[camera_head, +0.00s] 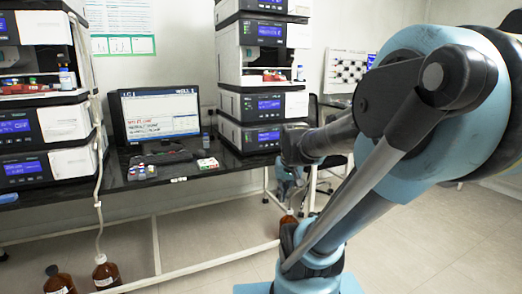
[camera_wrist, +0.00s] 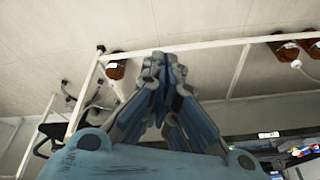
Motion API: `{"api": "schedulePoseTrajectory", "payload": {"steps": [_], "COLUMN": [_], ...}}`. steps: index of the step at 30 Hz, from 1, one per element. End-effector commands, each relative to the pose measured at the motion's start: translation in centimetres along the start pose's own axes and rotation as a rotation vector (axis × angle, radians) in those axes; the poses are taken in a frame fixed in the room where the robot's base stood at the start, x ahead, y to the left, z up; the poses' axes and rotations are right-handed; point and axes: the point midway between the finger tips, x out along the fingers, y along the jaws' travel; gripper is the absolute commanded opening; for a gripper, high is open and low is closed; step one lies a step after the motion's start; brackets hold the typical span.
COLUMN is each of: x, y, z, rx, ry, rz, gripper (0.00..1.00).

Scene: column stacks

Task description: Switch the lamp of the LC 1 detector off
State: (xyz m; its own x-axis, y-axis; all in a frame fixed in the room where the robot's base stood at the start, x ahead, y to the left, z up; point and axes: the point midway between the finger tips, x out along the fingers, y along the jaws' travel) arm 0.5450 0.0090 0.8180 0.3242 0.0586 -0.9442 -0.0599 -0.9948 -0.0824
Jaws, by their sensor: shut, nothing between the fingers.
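Two column stacks of white and black modules with blue displays stand on the black bench: a left stack (camera_head: 40,130) and a middle stack (camera_head: 262,104). No label that I can read shows which module is the LC 1 detector or its lamp switch. A monitor (camera_head: 158,113) between the stacks has "LC 1" at its top left; its smaller text is too blurred to read. My gripper (camera_head: 288,188) hangs at the right of the middle stack, partly hidden by my arm. In the wrist view my gripper (camera_wrist: 163,58) is shut and empty, apart from any module.
Brown bottles (camera_head: 106,272) stand on the floor; a brown bottle also shows in the wrist view (camera_wrist: 116,68). White bench-frame bars (camera_wrist: 205,43) cross near my gripper. A chair (camera_head: 330,160) stands behind my arm.

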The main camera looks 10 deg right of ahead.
Motion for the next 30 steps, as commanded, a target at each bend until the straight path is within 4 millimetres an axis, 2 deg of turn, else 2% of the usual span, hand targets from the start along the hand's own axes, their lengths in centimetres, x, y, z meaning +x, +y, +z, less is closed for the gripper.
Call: {"api": "schedulePoseTrajectory", "payload": {"steps": [1,14,24,30], "x": [0.0,1.9,5.7,8.6], "y": [-0.2,-1.4,-1.3,-1.0], "z": [-1.8,-16.0,-26.9,-32.5], "rx": [0.014,0.135,0.237,0.296], "ry": [0.016,0.157,0.268,0.330], "rz": [-0.008,-0.080,-0.139,-0.173], "gripper": [0.00,0.00,0.00,0.00]}}
